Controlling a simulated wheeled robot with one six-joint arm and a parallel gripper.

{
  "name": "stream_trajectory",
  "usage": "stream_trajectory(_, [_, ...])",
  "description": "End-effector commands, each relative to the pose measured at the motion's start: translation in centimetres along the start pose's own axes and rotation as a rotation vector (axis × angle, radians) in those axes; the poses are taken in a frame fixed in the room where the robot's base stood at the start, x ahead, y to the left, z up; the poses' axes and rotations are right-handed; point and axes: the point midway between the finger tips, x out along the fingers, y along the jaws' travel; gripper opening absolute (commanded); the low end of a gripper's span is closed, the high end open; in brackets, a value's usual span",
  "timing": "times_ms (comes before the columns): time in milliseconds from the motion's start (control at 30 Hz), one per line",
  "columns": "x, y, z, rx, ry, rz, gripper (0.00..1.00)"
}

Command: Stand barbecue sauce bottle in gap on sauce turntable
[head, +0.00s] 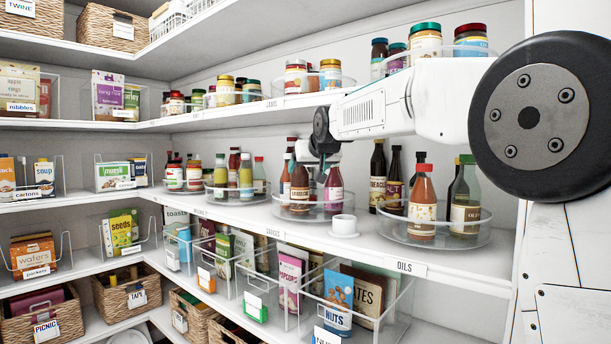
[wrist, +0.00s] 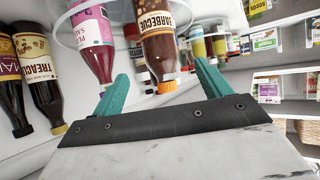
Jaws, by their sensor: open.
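The barbecue sauce bottle (head: 299,188) is dark brown with a cream label and stands upright on the clear sauce turntable (head: 312,210). In the wrist view, which looks upside down, the barbecue bottle (wrist: 158,42) shows its orange cap towards my gripper. A purple plum sauce bottle (head: 333,188) stands right beside it, and it also shows in the wrist view (wrist: 93,40). My gripper (wrist: 163,82) is open, its teal fingers apart on either side of the barbecue bottle's cap end, with no visible grip. In the head view my gripper's fingers are mostly hidden among the bottles.
Another turntable (head: 235,195) holds jars and bottles to the left. A small white round item (head: 344,225) sits at the shelf's front. The shelf above (head: 270,110) is close overhead.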

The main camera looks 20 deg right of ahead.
Motion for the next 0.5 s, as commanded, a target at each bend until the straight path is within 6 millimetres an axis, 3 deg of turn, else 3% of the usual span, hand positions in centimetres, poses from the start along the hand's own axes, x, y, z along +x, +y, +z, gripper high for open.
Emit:
stream_trajectory(200, [-2.3,0.0,0.1,0.0,-0.001,0.0,0.77])
stream_trajectory(500, [-2.7,0.0,0.2,0.0,-0.005,0.0,0.77])
